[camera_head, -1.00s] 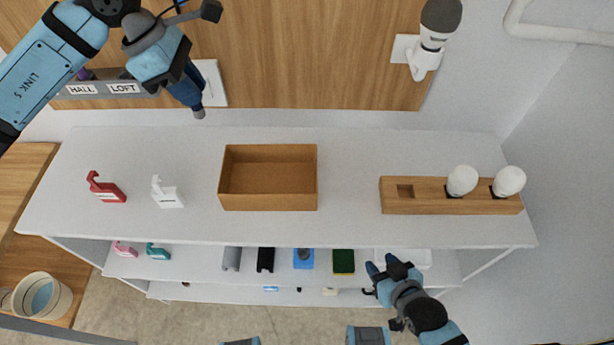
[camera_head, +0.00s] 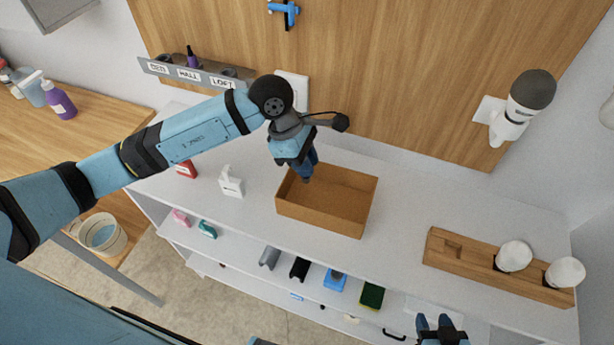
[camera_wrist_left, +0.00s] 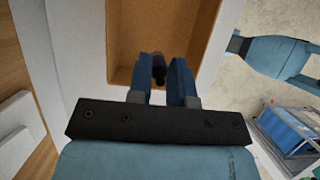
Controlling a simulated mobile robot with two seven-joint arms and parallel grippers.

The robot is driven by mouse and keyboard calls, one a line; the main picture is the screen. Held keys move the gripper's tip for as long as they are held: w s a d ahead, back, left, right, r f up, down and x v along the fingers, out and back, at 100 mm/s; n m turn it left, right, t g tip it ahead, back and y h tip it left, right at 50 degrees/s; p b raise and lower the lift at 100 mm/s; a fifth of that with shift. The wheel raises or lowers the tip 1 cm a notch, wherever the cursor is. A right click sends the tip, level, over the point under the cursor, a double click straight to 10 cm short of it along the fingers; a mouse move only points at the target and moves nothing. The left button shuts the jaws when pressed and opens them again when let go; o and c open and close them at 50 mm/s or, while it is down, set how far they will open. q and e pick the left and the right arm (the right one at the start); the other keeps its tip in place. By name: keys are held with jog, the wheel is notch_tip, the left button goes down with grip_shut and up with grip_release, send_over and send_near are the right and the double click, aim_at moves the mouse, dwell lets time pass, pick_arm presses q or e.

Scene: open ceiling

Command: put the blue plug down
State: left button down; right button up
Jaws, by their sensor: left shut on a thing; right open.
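My left gripper (camera_head: 305,176) points down over the left part of the open brown box (camera_head: 318,222) on the white shelf top. The rest of the box looks empty. My right gripper (camera_head: 441,326) is open and empty near the front edge of the shelf, at the bottom of the head view.
A white bottle-like item (camera_head: 231,184) and a red one (camera_head: 186,170) stand left of the box. A wooden holder (camera_head: 450,262) with two white bulbs (camera_head: 514,256) lies to the right. A white wall plate (camera_head: 293,90) is behind my left arm. Small items fill the lower shelf.

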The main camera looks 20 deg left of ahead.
aim_at(306, 181)
pick_arm(q)
notch_tip(306, 181, down, 6)
jog(key=shift+f+p, duration=0.2)
jog(key=shift+p, duration=0.2)
jog(key=shift+f, duration=0.1)
jog(key=shift+f+b, duration=0.1)
jog(key=shift+b, duration=0.2)
jog(key=c, duration=1)
grip_release()
jog(key=shift+c, duration=0.2)
